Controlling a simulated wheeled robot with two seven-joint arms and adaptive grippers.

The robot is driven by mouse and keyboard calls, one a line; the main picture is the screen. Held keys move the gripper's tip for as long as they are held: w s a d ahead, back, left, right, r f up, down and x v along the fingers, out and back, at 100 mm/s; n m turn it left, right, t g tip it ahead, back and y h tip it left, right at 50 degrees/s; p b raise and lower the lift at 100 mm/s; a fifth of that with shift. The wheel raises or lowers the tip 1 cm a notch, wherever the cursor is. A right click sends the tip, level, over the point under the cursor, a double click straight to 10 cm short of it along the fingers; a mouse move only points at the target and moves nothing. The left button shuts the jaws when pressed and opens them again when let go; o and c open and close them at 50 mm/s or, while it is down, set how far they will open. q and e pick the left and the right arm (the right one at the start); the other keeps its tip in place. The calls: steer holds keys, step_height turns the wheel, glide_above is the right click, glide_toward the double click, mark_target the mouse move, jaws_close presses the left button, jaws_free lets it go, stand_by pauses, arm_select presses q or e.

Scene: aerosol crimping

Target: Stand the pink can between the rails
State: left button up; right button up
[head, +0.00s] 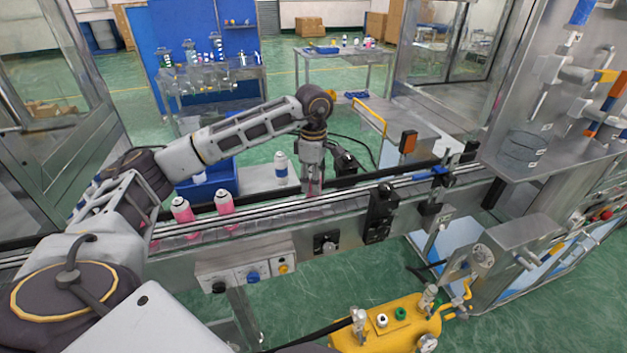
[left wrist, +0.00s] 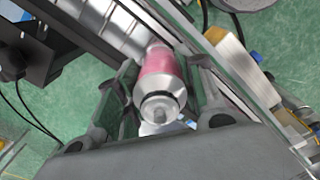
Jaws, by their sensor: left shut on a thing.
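My left gripper (head: 313,190) points straight down at the conveyor and is shut on a pink can. In the left wrist view the pink can (left wrist: 160,68) lies between the two fingers (left wrist: 160,95), its silver shoulder and top towards the camera. In the head view the fingers mostly hide it. It is at the line of the rails (head: 373,190); I cannot tell whether its base touches the belt. Two other pink cans, one (head: 181,210) left of the other (head: 224,203), stand upright on the conveyor to the left. My right gripper is not in view.
A black sensor block (head: 381,207) is mounted at the conveyor's front, right of the gripper. A blue bin (head: 212,181) is behind the conveyor. The belt between gripper and pink cans looks clear.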

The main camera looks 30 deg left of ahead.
arm_select(q)
steer(key=o, duration=1.1)
steer(key=shift+r, duration=5.9)
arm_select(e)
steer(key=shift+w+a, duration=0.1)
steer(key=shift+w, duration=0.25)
